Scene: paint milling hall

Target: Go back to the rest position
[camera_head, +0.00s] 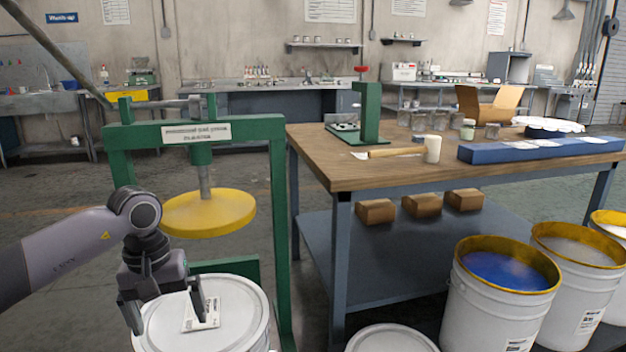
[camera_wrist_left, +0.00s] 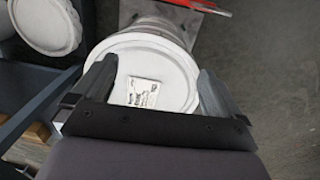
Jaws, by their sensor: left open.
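My left gripper (camera_head: 166,305) is open and empty, pointing down just above the white lid (camera_head: 245,318) of a pail. The lid carries a printed label (camera_head: 204,313), which shows between the fingers in the left wrist view (camera_wrist_left: 142,93). In that view the left gripper (camera_wrist_left: 158,85) has its fingers spread wide over the lid. I cannot tell whether a fingertip touches the lid. My right gripper is in neither view.
A green press frame (camera_head: 276,220) with a round yellow plate (camera_head: 209,212) stands right behind the arm. A wooden-topped workbench (camera_head: 400,172) fills the right. Open pails, one with blue paint (camera_head: 500,272), stand at the front right. Floor at the left is clear.

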